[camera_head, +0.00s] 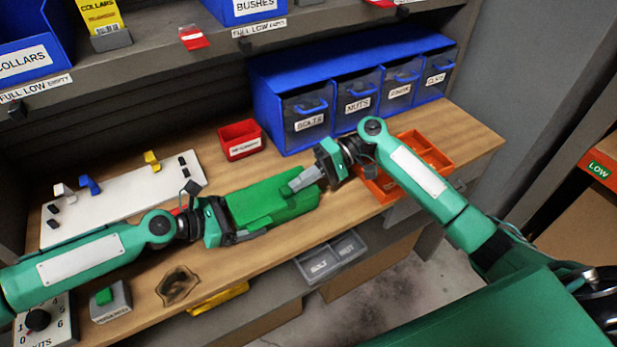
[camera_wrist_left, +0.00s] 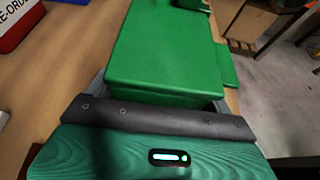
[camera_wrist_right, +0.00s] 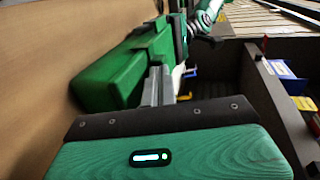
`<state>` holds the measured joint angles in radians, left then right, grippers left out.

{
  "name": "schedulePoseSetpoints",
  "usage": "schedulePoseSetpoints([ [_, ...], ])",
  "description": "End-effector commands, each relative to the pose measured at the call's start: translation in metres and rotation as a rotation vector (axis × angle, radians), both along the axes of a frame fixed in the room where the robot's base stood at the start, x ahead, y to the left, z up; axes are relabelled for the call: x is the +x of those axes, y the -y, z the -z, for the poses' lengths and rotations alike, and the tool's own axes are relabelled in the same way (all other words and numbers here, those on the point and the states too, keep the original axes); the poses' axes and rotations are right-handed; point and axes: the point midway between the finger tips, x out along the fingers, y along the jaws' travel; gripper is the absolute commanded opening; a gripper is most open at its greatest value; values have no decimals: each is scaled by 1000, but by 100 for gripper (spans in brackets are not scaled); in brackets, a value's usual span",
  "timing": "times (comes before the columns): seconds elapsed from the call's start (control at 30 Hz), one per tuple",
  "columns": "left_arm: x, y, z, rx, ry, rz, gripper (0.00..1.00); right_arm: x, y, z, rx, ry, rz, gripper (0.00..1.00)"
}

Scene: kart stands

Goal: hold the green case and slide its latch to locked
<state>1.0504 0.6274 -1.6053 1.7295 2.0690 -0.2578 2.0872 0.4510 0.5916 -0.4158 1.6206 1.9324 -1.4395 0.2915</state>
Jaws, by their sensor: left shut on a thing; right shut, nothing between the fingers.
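The green case (camera_head: 262,201) lies on the wooden bench, and it fills the upper middle of the left wrist view (camera_wrist_left: 165,50). My left gripper (camera_head: 232,225) is shut on the case's left end. My right gripper (camera_head: 300,181) is shut and empty, with its grey fingertips at the case's right end. In the right wrist view its fingers (camera_wrist_right: 158,85) overlap the near end of the case (camera_wrist_right: 110,80). I cannot tell whether they touch it. The latch cannot be made out clearly, so its position is not visible.
A red bin (camera_head: 241,140) and a blue drawer unit (camera_head: 290,85) stand behind the case. An orange tray (camera_head: 436,157) is right of my right gripper. A white board (camera_head: 120,200) with coloured hooks is at left.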

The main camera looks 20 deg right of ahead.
Motion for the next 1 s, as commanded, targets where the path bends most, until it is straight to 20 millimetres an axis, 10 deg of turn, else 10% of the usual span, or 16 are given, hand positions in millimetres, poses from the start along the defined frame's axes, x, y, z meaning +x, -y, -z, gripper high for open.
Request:
schedulePoseSetpoints([
  [0.37,-1,1,0,-2,0,1,52,2,13,1,-1,-2,1,0],
  [1.0,0,1,0,-1,0,1,52,22,128,-28,0,-1,1,0],
])
